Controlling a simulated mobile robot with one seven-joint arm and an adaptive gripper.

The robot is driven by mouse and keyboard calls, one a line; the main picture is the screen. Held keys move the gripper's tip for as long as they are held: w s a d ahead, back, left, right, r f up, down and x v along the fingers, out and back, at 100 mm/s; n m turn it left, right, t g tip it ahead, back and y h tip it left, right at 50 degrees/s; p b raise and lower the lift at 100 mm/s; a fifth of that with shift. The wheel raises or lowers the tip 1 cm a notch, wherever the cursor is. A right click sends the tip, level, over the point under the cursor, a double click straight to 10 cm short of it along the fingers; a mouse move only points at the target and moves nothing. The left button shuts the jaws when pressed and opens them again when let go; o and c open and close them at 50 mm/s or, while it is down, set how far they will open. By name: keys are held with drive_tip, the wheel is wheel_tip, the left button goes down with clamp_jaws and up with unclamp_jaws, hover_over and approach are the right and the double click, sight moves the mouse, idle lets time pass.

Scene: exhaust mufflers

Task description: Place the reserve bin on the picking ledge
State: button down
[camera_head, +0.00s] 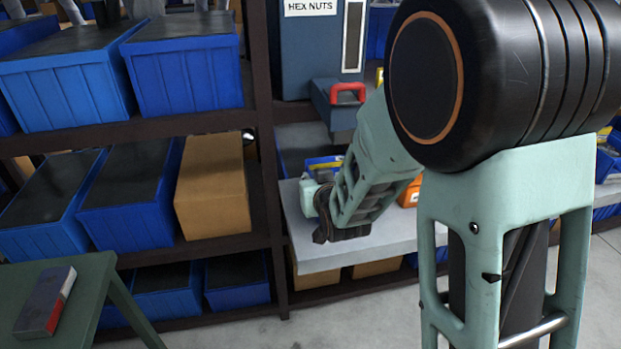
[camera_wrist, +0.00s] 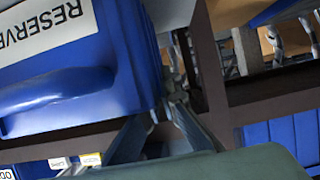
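In the wrist view a blue bin (camera_wrist: 125,50) with a white RESERVE label, upside down in the picture, fills the upper left, close to the camera. A rounded blue handle juts from its face. My gripper (camera_wrist: 163,112) has its two grey fingers beside the bin's lower right edge. I cannot tell whether they are apart or closed on the edge. In the head view my gripper (camera_head: 340,234) points down over a pale grey ledge (camera_head: 315,258), which looks like the picking ledge. I cannot pick out the reserve bin in the head view; my arm hides part of the ledge.
Dark shelves (camera_head: 255,110) on the left hold several blue bins (camera_head: 187,75) and a cardboard box (camera_head: 212,186). A HEX NUTS cabinet (camera_head: 300,60) stands behind the ledge. An orange bin (camera_head: 410,192) is beside my arm. A green table (camera_head: 80,285) stands front left.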

drive_tip(key=shift+w+f, duration=0.15)
drive_tip(key=c, duration=2.2)
unclamp_jaws()
drive_tip(key=shift+o, duration=0.2)
